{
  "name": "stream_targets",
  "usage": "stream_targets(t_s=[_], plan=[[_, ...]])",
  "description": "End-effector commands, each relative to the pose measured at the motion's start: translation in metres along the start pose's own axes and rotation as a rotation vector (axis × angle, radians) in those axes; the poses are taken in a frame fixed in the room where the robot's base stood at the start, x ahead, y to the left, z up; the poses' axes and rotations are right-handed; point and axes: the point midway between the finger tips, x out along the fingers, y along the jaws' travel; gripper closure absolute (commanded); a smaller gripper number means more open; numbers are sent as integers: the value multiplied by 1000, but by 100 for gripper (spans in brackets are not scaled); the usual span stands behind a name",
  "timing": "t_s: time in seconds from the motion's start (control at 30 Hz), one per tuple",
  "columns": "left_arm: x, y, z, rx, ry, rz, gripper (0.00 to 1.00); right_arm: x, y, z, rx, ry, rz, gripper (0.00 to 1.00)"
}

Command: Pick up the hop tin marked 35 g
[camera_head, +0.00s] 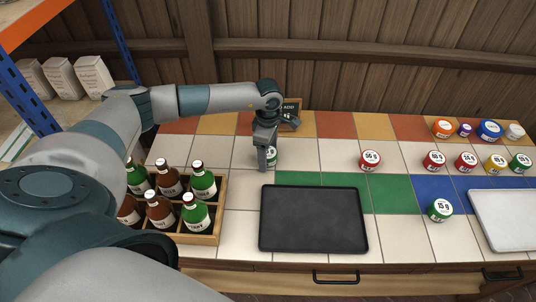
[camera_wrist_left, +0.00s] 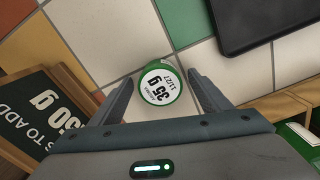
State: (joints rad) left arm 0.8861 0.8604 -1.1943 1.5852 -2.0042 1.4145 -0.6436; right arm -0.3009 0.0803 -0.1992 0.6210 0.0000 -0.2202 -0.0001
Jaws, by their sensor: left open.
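The hop tin marked 35 g (camera_wrist_left: 161,84) is a green tin with a white label. In the left wrist view it lies between the two fingers of my left gripper (camera_wrist_left: 160,90), which is open. In the head view the left gripper (camera_head: 267,160) points down over the tin (camera_head: 273,156), which is partly hidden behind the fingers. I cannot tell whether a finger touches it. My right gripper is not in view.
A dark tray (camera_head: 313,218) lies in front of the gripper. A wooden crate (camera_head: 212,225) of bottles stands to the left. A small sign (camera_head: 290,112) stands behind. A red 56 g tin (camera_head: 370,161), a green 15 g tin (camera_head: 439,209) and several other tins are to the right.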

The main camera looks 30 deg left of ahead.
Motion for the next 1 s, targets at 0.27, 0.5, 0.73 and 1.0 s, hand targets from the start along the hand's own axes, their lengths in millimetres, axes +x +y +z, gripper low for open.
stream_targets(t_s=[0.27, 0.5, 0.73, 1.0], plan=[[2, 0, 0, 0, 0, 0, 29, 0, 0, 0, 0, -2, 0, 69], [2, 0, 0, 0, 0, -1, 32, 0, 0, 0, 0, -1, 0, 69], [2, 0, 0, 0, 0, -1, 74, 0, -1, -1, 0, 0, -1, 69], [1, 0, 0, 0, 0, 0, 74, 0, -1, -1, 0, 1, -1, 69]])
